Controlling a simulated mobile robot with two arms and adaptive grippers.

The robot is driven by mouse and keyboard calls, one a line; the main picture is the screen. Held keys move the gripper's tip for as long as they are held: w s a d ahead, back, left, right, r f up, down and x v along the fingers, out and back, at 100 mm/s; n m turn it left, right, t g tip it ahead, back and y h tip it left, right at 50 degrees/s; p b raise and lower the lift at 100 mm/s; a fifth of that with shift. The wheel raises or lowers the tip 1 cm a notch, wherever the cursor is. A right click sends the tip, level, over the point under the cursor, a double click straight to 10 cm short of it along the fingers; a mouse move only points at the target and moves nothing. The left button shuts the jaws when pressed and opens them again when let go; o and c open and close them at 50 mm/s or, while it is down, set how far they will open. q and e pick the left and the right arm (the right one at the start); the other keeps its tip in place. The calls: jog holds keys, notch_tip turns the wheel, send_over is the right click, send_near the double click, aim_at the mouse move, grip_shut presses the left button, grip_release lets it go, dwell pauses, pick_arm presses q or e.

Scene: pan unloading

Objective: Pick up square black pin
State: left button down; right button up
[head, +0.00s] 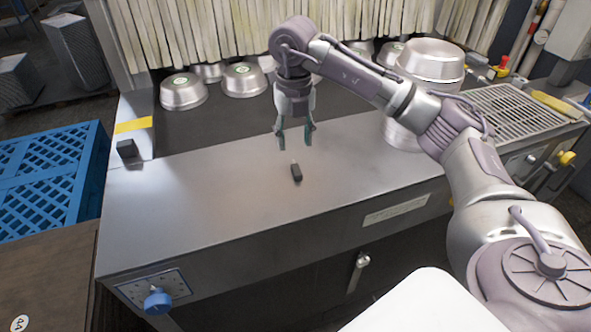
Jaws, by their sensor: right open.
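A small black pin (296,172) lies on the bare metal top of the machine, with a short light-coloured tip at its upper end. My right gripper (296,145) points down above and just behind the pin, with its two fingers apart and nothing between them. I cannot tell the exact height gap between the fingertips and the pin. A second dark block (127,148) sits at the machine's left edge, near a yellow strip. My left gripper is not in view.
Several metal pans (184,92) stand upside down on the dark belt behind, below strip curtains. Stacked pans (431,62) stand at the right, close to my right arm. A blue crate (40,185) is at the left. The metal top (200,215) around the pin is clear.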

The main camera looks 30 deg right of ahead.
aim_at(297, 170)
notch_tip(297, 170, down, 3)
jog(key=shift+f, duration=0.2)
jog(key=shift+s+f+p, duration=0.1)
jog(key=shift+f+p, duration=0.35)
jog(key=shift+f, duration=0.15)
jog(key=f, duration=0.1)
jog(key=f+p, duration=0.1)
jog(key=f, duration=0.1)
jog(key=shift+s+d+f, duration=0.1)
jog(key=shift+d+f, duration=0.1)
jog(key=shift+f, duration=0.4)
grip_shut()
